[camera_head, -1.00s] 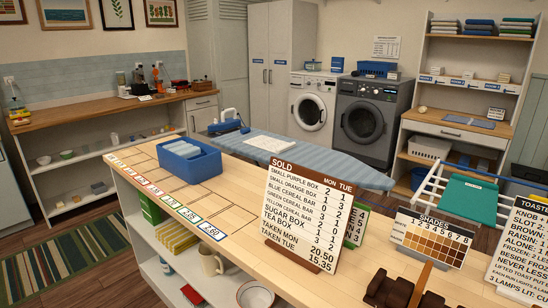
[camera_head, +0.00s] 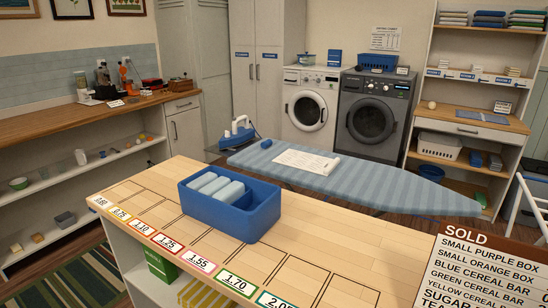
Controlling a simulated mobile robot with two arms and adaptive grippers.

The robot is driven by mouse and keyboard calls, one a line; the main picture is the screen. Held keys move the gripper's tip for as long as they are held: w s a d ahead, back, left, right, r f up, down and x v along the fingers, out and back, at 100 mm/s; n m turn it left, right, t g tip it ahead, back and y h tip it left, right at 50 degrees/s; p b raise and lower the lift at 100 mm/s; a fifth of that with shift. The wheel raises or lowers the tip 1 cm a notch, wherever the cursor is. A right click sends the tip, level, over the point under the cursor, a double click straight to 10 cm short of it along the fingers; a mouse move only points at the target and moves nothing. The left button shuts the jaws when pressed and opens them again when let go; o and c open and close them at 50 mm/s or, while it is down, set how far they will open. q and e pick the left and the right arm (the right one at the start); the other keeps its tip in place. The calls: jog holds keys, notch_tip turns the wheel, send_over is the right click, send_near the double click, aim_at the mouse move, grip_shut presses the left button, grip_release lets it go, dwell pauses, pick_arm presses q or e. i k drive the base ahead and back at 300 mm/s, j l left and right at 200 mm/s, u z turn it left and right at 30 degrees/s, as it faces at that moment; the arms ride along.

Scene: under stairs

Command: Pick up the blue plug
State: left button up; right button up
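A small dark blue rounded object (camera_head: 266,144) lies on the striped blue ironing board (camera_head: 390,186), near its left end. It may be the blue plug, but it is too small to tell for sure. A blue and white iron (camera_head: 238,131) stands to its left, at the board's end. A white sheet of paper (camera_head: 305,161) lies to its right. Neither of my grippers is in view.
A wooden counter (camera_head: 340,262) with a blue bin (camera_head: 232,224) of pale blocks stands in front of the ironing board. A SOLD sign (camera_head: 486,270) is at the lower right. A washer (camera_head: 308,108) and dark dryer (camera_head: 374,115) stand behind.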

aim_at(265, 145)
jog(key=i+j, duration=0.35)
jog(key=i, duration=0.2)
jog(key=j+u, duration=0.4)
jog(key=i+j+u, duration=0.1)
jog(key=j+u, duration=0.15)
jog(key=u, duration=0.15)
jog(key=i+j+u, duration=0.35)
jog(key=i+j, duration=0.15)
jog(key=i+j+u, duration=0.7)
jog(key=i, duration=0.45)
jog(key=i+z, duration=0.2)
jog(key=i, duration=0.25)
jog(key=i+z, duration=0.2)
jog(key=i, duration=0.2)
jog(key=i+j+z, duration=0.15)
jog(key=i, duration=0.3)
jog(key=i+j+z, duration=0.2)
jog(key=i, duration=0.2)
jog(key=i+l+z, duration=0.2)
jog(key=z, duration=0.2)
jog(key=i+l+z, duration=0.1)
jog(key=i+z, duration=0.5)
jog(key=z, duration=0.25)
jog(key=i+z, duration=0.25)
jog(key=z, duration=0.15)
jog(key=i+j+z, duration=0.2)
jog(key=z, duration=0.2)
jog(key=i, duration=0.05)
